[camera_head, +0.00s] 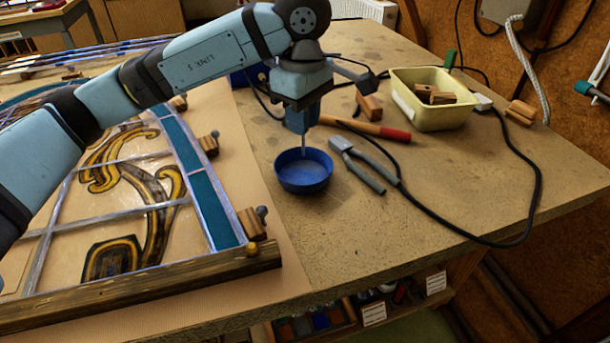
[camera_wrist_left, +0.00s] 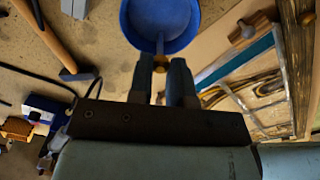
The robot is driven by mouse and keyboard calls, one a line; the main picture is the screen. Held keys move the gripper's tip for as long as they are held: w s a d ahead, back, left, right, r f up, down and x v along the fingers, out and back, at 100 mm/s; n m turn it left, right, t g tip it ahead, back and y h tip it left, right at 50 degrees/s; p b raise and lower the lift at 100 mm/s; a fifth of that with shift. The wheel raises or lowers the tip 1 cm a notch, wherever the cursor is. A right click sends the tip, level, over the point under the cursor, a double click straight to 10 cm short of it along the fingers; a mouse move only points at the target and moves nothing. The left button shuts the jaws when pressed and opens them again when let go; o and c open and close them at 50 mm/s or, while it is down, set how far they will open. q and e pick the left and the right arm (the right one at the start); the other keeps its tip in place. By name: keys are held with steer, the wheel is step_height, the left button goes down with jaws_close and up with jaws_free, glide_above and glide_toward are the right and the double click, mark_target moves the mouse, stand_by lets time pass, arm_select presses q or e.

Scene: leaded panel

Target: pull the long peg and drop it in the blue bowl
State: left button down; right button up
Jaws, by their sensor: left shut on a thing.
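My left gripper (camera_head: 302,123) is shut on the long peg (camera_head: 303,143), a thin pale shaft hanging point down. In the left wrist view the peg's brass-coloured head (camera_wrist_left: 160,66) sits between the fingertips (camera_wrist_left: 162,76) and its shaft reaches over the bowl. The round blue bowl (camera_head: 303,184) stands on the bench just below the peg; it also shows at the top of the left wrist view (camera_wrist_left: 132,30). The peg's lower end is above or just inside the bowl; I cannot tell which. My right gripper is not in view.
The leaded panel (camera_head: 203,190) lies left, with a wooden batten (camera_head: 140,293), wooden blocks (camera_head: 249,224) and other pegs (camera_head: 262,212). Pliers (camera_head: 362,168), a red-handled hammer (camera_head: 365,128), a black cable and a cream tub (camera_head: 425,110) lie right. The front right bench is clear.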

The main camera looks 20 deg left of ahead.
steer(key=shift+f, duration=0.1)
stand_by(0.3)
arm_select(q)
steer(key=shift+s, duration=0.1)
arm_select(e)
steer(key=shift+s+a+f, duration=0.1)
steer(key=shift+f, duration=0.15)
arm_select(q)
steer(key=c, duration=1)
jaws_free()
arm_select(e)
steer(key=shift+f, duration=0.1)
arm_select(q)
steer(key=shift+f, duration=0.1)
steer(key=shift+w+r, duration=0.2)
steer(key=shift+r, duration=0.7)
steer(key=r+p, duration=0.1)
steer(key=r, duration=0.5)
steer(key=r+p, duration=0.1)
steer(key=r, duration=0.5)
steer(key=shift+s+r+p, duration=0.2)
steer(key=shift+r+p, duration=0.1)
steer(key=shift+p, duration=0.05)
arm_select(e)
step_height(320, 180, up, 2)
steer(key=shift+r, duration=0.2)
